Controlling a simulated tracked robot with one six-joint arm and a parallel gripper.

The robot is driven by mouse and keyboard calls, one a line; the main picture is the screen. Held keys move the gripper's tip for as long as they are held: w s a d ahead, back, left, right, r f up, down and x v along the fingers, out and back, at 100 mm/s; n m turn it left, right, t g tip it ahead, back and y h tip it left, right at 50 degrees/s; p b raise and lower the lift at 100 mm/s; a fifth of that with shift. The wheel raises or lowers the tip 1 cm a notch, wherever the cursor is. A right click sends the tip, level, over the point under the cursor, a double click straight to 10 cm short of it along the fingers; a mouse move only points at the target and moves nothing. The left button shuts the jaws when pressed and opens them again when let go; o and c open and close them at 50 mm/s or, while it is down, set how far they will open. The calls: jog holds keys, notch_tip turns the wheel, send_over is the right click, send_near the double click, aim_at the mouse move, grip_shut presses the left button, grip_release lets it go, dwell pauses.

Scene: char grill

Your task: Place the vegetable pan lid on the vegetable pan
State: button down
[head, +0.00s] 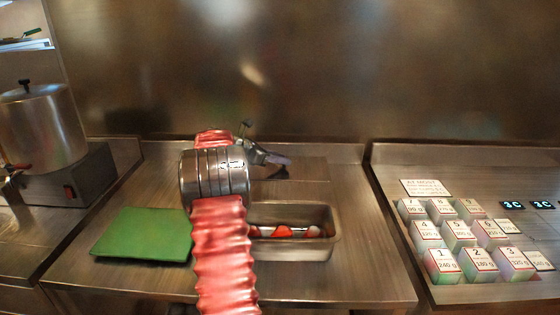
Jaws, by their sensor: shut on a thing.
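The vegetable pan (329,246) is an open rectangular steel pan on the counter, right of my red arm hose. Red and white pieces show inside it, and its left end is hidden behind my arm. The vegetable pan lid (313,170) appears as a flat brownish metal rectangle behind the pan, apart from its opening, with a small dark handle. My gripper (284,162) is at that handle and shut on it. Its fingertips are small and partly blurred, and my wrist hides the lid's left part. I cannot tell whether the lid touches the counter.
A green board (143,233) lies on the counter (375,275) left of my arm. A steel pot (40,130) stands on a cooker at far left. Several labelled weight blocks (459,235) stand on the right counter. A metal wall (330,70) closes off the back.

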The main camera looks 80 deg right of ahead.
jog(key=shift+w+r, duration=0.2)
jog(key=w+a+r+n, duration=0.1)
jog(key=a+r, duration=1)
jog(key=r, duration=0.3)
jog(key=s+a+f, duration=0.2)
jog(key=s+a, duration=0.1)
jog(key=a, duration=0.4)
jog(key=s+a+f, duration=0.1)
jog(key=s+a, duration=0.3)
jog(key=a, duration=0.4)
jog(key=shift+s+f+m, duration=0.15)
jog(key=shift+f+m, duration=0.2)
jog(key=shift+m, duration=0.05)
jog(key=shift+a, duration=0.1)
notch_tip(320, 180, down, 6)
